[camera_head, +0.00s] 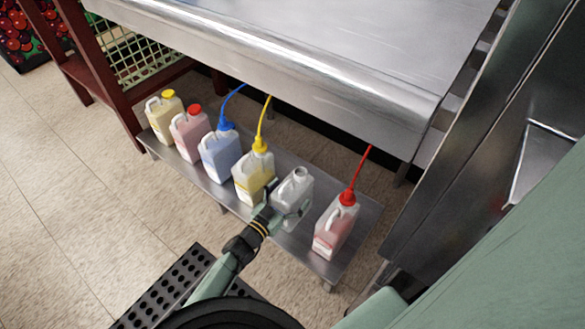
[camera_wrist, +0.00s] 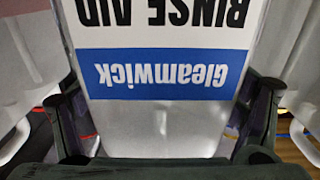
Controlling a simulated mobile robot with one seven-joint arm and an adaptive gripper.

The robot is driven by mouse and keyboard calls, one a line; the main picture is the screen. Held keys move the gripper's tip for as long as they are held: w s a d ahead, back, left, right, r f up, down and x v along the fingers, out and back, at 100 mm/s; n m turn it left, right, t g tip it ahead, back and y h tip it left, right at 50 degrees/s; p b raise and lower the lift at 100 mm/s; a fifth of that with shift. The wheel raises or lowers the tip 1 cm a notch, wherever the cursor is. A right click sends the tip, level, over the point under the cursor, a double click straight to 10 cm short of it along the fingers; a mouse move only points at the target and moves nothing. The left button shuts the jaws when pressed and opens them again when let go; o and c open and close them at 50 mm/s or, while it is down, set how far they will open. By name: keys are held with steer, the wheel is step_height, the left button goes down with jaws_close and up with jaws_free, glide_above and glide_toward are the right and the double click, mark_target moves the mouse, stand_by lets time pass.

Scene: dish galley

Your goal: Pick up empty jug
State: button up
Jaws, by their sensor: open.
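The empty jug (camera_head: 299,187) is a clear-white, uncapped jug with an open neck. It stands upright on the low metal shelf between a yellow jug and a red jug. In the wrist view the jug (camera_wrist: 150,120) fills the middle, with an upside-down blue "Gleamwick" band and "RINSE AID" lettering. My gripper (camera_head: 277,203) is at the jug's front side in the head view. Its open fingers (camera_wrist: 162,115) stand on either side of the jug in the wrist view. Whether either finger touches it cannot be told. The jug's neck is outside the wrist view.
The low shelf (camera_head: 215,188) also holds a yellow jug with a tube (camera_head: 247,186), a red jug with a tube (camera_head: 333,232), a blue jug (camera_head: 220,157), a pink jug (camera_head: 190,137) and a cream jug (camera_head: 163,117). A steel counter (camera_head: 330,50) overhangs behind. Neighbouring jugs are close.

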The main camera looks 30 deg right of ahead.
steer(key=shift+c, duration=0.3)
steer(key=c, duration=1.4)
steer(key=shift+c, duration=0.2)
